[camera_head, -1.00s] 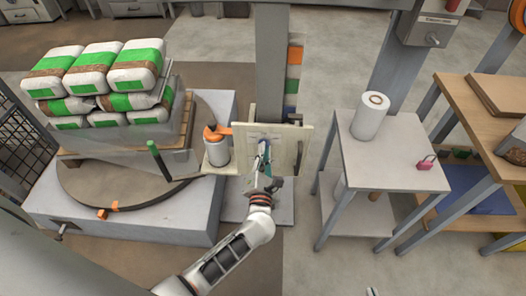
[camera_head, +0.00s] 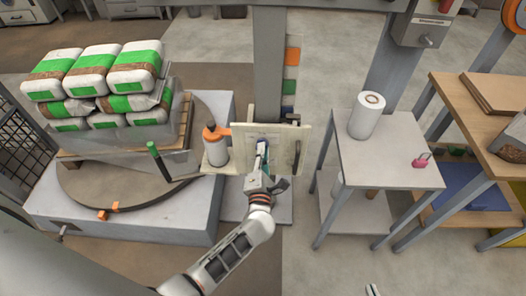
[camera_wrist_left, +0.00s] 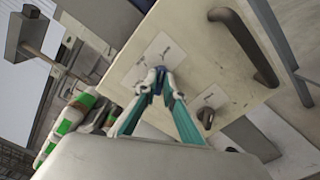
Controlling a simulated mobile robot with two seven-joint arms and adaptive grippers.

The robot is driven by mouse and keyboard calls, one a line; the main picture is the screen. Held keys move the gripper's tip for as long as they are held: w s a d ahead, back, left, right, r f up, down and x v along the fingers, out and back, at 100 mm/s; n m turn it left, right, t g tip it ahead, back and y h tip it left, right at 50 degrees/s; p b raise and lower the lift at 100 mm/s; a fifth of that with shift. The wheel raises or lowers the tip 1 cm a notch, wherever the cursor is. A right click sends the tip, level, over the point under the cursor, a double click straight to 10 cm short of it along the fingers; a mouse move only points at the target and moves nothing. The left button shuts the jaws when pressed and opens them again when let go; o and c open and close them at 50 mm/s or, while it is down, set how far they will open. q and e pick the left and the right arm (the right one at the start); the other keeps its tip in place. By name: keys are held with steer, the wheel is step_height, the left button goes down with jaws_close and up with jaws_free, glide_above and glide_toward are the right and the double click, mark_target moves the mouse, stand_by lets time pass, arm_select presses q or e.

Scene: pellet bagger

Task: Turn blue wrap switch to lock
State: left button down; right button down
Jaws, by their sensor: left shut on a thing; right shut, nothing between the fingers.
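The cream panel (camera_head: 292,150) stands in front of the grey post in the head view and is tilted in the left wrist view (camera_wrist_left: 205,50). My left gripper (camera_head: 263,147) is at the panel's face. In the left wrist view its teal fingers (camera_wrist_left: 158,80) close on the small blue wrap switch (camera_wrist_left: 157,88), beside a white label. The fingers hide most of the switch, so its exact angle is unclear. A second dark knob (camera_wrist_left: 206,116) sits lower right on the panel. Only the tips of my right gripper (camera_head: 372,290) show at the bottom edge, shut and empty.
A bottle with an orange top (camera_head: 214,145) stands on a ledge left of the panel. A dark handle (camera_wrist_left: 250,45) sticks out from the panel. Stacked bags (camera_head: 90,85) are at left. A side table (camera_head: 385,155) holds a white roll (camera_head: 367,115) and pink padlock (camera_head: 422,161).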

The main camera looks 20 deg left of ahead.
arm_select(q)
steer(key=c, duration=2.1)
jaws_free()
steer(key=shift+c, duration=0.2)
steer(key=shift+s, duration=0.1)
steer(key=v, duration=1.2)
steer(key=shift+r, duration=0.1)
